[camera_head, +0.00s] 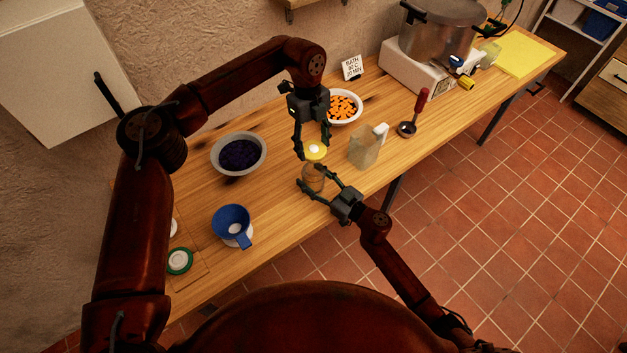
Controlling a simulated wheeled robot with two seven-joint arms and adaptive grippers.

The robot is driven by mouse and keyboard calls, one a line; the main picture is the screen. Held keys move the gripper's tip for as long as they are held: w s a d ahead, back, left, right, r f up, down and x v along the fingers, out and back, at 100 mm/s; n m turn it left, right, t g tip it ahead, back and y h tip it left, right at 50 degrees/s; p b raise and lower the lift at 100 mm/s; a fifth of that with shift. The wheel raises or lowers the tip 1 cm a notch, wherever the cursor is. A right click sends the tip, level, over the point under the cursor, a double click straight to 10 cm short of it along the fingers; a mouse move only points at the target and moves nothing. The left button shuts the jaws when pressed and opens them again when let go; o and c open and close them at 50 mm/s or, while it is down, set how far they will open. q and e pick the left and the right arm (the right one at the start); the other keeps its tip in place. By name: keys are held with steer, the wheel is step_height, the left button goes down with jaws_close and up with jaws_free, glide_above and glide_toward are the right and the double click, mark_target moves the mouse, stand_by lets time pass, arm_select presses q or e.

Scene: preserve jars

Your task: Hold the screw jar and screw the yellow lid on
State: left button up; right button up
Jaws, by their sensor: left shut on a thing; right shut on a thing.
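The screw jar (314,184) is a small glass jar with brownish contents near the front edge of the wooden table. My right gripper (311,180) is shut around it from the front right. The yellow lid (316,155) has a pale centre and is just above the jar's mouth. My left gripper (313,150) points down from above and is shut on the lid. I cannot tell whether the lid touches the jar's rim. The gripper fingers partly hide the jar.
A large pot (440,35) stands at the far right.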

mark_target(314, 178)
steer(key=c, duration=0.9)
arm_select(q)
steer(key=shift+f, duration=2.45)
steer(key=shift+f, duration=0.9)
steer(key=shift+f, duration=0.6)
